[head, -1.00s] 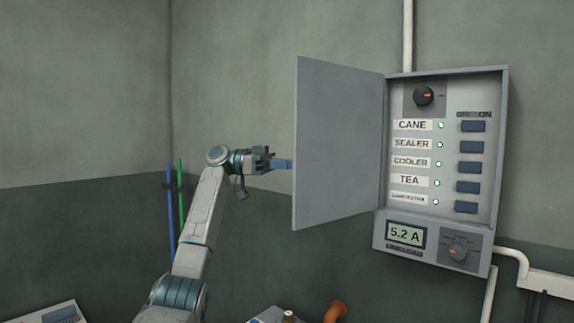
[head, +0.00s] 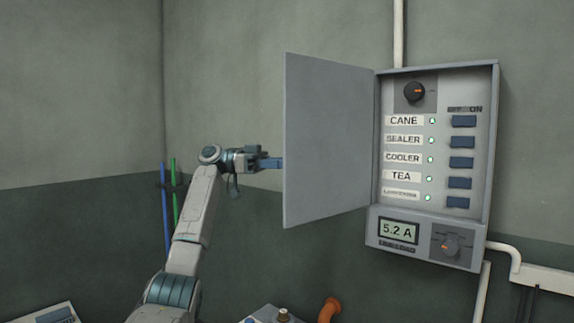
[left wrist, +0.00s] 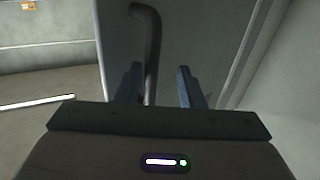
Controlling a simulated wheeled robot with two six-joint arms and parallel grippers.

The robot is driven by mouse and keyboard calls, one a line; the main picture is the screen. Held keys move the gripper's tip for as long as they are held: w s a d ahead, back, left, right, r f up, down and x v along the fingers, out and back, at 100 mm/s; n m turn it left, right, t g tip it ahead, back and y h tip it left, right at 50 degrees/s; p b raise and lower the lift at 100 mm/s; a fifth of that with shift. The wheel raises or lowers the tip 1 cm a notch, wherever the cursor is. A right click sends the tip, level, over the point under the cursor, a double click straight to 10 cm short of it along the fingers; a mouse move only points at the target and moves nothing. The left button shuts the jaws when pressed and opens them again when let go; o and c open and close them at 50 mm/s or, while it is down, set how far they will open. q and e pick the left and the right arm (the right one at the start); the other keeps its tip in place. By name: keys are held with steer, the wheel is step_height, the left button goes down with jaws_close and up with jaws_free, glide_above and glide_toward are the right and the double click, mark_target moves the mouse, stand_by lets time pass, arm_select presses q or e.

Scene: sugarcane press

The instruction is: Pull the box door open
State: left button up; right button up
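The grey box door (head: 327,140) stands swung wide open to the left of the wall box (head: 372,228). The door also fills the middle of the left wrist view (left wrist: 205,40). My left gripper (head: 279,163) is at the door's free left edge, its fingertips partly hidden behind the door. In the left wrist view my left gripper (left wrist: 158,75) has its two blue fingers apart. A dark bent handle (left wrist: 153,45) on the door runs down between them, nearer the left finger. Contact is not clear. My right gripper is not in view.
Inside the box are labelled rows with green lights, blue switches (head: 461,142) and a dark knob (head: 414,91). A display (head: 398,230) reads 5.2 A below. Blue and green rods (head: 175,190) stand at the corner. An orange pipe (head: 328,309) is low in front.

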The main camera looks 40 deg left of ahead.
arm_select(q)
steer(key=v, duration=0.9)
steer(key=shift+a, duration=0.4)
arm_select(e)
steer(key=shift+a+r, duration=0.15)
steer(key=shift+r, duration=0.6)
arm_select(q)
steer(key=shift+s, duration=0.15)
